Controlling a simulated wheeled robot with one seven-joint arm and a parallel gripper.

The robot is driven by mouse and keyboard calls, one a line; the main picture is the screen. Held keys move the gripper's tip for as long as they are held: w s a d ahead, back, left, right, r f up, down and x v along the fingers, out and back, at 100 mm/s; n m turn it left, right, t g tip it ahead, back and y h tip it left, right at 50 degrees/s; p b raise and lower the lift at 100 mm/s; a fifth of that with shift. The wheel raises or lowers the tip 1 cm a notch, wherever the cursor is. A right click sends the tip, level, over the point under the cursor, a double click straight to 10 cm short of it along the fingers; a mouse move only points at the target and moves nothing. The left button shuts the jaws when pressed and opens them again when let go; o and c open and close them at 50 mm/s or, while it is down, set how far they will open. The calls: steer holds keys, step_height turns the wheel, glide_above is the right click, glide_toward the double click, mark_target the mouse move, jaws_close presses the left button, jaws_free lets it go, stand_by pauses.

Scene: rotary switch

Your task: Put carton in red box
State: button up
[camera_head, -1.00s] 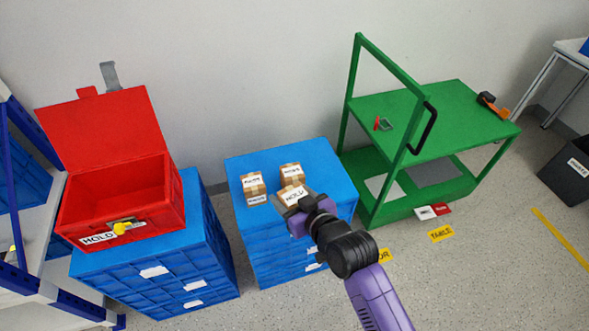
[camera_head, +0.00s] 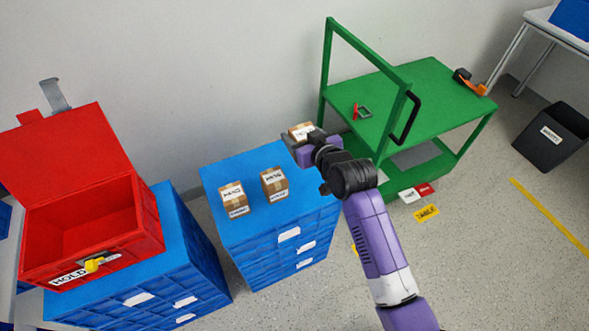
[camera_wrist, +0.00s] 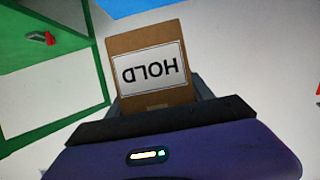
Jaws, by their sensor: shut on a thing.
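My gripper (camera_head: 301,143) is shut on a small brown carton (camera_head: 300,130), held in the air to the right of the middle blue crate stack. In the wrist view the carton (camera_wrist: 150,65) sits between the fingers, and its white label reads HOLD, upside down. The red box (camera_head: 88,225) stands at the left with its lid open, on another blue crate stack. Its front has a HOLD label and a yellow handle or lock. The box is well to the left of my gripper. Its interior looks empty where visible.
Two other cartons (camera_head: 233,198) and (camera_head: 274,183) stand on the middle blue crate stack (camera_head: 235,165). A green cart (camera_head: 430,95) with an upright frame stands right behind my gripper. A dark bin (camera_head: 550,135) is at the far right. A wall runs behind.

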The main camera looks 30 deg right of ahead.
step_height(320, 180, down, 11)
steer(key=shift+a+r+b, duration=0.1)
steer(key=shift+b, duration=0.5)
steer(key=shift+f+b, duration=0.4)
steer(key=shift+f, duration=1.5)
steer(key=shift+f, duration=0.25)
steer(key=o, duration=1.3)
steer(key=shift+r, duration=0.1)
steer(key=shift+r, duration=0.1)
steer(key=v, duration=1.2)
steer(key=shift+p, duration=0.3)
steer(key=shift+s, duration=0.1)
